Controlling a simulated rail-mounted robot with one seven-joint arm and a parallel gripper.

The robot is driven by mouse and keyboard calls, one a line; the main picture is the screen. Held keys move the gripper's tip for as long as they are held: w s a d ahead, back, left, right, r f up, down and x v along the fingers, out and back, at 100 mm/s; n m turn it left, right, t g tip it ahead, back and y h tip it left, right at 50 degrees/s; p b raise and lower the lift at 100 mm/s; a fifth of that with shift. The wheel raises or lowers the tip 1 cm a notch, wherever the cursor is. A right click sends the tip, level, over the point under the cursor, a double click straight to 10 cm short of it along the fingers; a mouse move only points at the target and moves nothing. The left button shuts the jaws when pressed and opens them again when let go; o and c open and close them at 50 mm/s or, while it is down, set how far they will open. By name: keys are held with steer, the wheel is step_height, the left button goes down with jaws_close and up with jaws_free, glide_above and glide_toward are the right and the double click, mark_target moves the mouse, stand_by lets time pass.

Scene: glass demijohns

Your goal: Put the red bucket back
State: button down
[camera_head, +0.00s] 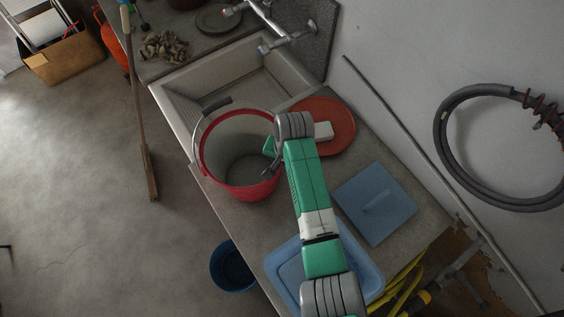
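The red bucket (257,191) is upright and looks empty, with a grey inside and a red rim. It is at the front edge of the counter by the sink, partly over the sink's near corner in this view. Its wire bail with a dark grip (217,104) leans toward the sink. My gripper (269,160) is at the bucket's right rim, with its finger parts over the wall there. My arm hides part of that side. I cannot tell whether the fingers are closed on the rim, or whether the bucket rests on the counter or hangs just above it.
A red round lid (341,112) lies right of the bucket. A blue lid (375,203) and a blue tray (285,262) are on the counter (232,222). The pale sink (180,100) has a tap (287,40) behind. A dark blue bucket (231,268) and broom (146,150) stand on the floor.

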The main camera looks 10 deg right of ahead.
steer(key=c, duration=2.1)
jaws_free()
steer(key=shift+f, duration=0.15)
steer(key=o, duration=0.4)
steer(key=r, duration=0.4)
steer(key=d+r, duration=0.1)
steer(key=r, duration=0.3)
steer(key=s+r+b, duration=0.1)
steer(key=r, duration=0.3)
steer(key=shift+d+r, duration=0.15)
